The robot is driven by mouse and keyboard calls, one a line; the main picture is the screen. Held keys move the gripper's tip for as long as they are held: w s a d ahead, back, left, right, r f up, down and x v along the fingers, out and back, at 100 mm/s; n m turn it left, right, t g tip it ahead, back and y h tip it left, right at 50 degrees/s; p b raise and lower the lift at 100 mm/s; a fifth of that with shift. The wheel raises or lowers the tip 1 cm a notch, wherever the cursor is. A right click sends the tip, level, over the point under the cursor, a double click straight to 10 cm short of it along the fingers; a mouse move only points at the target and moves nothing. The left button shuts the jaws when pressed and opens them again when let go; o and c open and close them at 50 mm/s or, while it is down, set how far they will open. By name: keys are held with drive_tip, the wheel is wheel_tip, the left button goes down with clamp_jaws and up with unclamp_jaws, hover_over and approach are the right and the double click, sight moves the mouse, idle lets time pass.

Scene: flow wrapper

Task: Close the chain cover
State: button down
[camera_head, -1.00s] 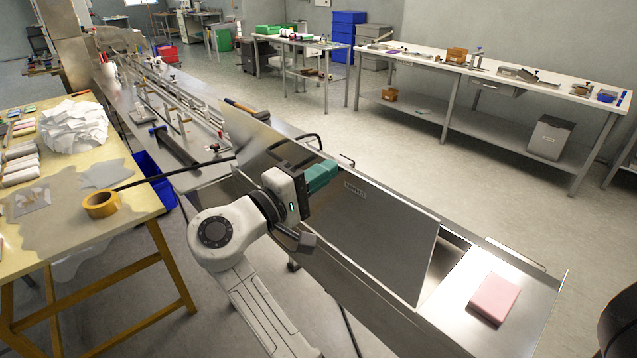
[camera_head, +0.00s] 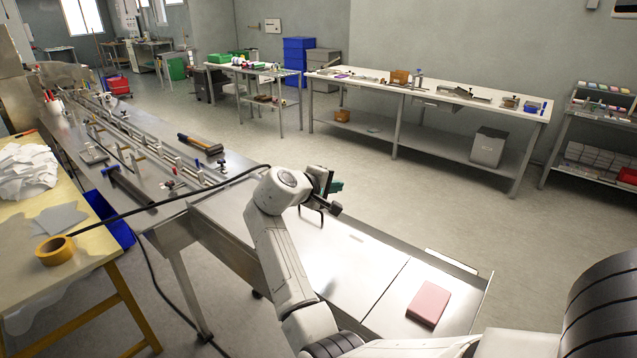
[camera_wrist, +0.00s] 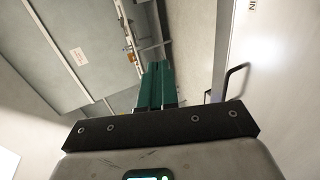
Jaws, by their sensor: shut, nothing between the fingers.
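The chain cover (camera_head: 335,262) is a shiny steel panel with a small label. It lies flat along the near end of the long machine, level with the end plate (camera_head: 455,297); a thin seam runs between them. A dark looped handle (camera_head: 314,214) stands at its far edge, close to my gripper; it also shows in the wrist view (camera_wrist: 235,78). My gripper (camera_head: 336,186), with teal fingers, is shut and empty above the cover's far edge. In the wrist view its fingers (camera_wrist: 157,85) are together with nothing between them. My arm hides part of the cover's left side.
A pink block (camera_head: 428,303) lies on the end plate. A hammer-like tool (camera_head: 200,144) lies farther up the machine. A yellow-framed table (camera_head: 90,240) with an orange tape roll (camera_head: 55,250) is at left. Open floor lies right of the machine, before a white bench (camera_head: 430,95).

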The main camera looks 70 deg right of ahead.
sight(350, 227)
drive_tip(key=d+f+y+b, duration=0.1)
drive_tip(key=d+f, duration=0.1)
drive_tip(key=f, duration=0.3)
drive_tip(key=s+d+f+y+b, duration=0.1)
drive_tip(key=d+f+b, duration=0.1)
drive_tip(key=f, duration=0.3)
drive_tip(key=s+d+f+y+b, duration=0.1)
drive_tip(key=d+f, duration=0.3)
drive_tip(key=f, duration=0.1)
drive_tip(key=shift+s+d+f+t+b, duration=0.1)
drive_tip(key=shift+s+d+t+b, duration=0.1)
drive_tip(key=shift+t+b, duration=0.2)
drive_tip(key=shift+d+f+b, duration=0.15)
drive_tip(key=shift+f+b, duration=0.25)
drive_tip(key=shift+f, duration=0.6)
drive_tip(key=shift+r+p, duration=0.5)
drive_tip(key=shift+r, duration=0.05)
wheel_tip(350, 227, up, 13)
drive_tip(key=p, duration=0.1)
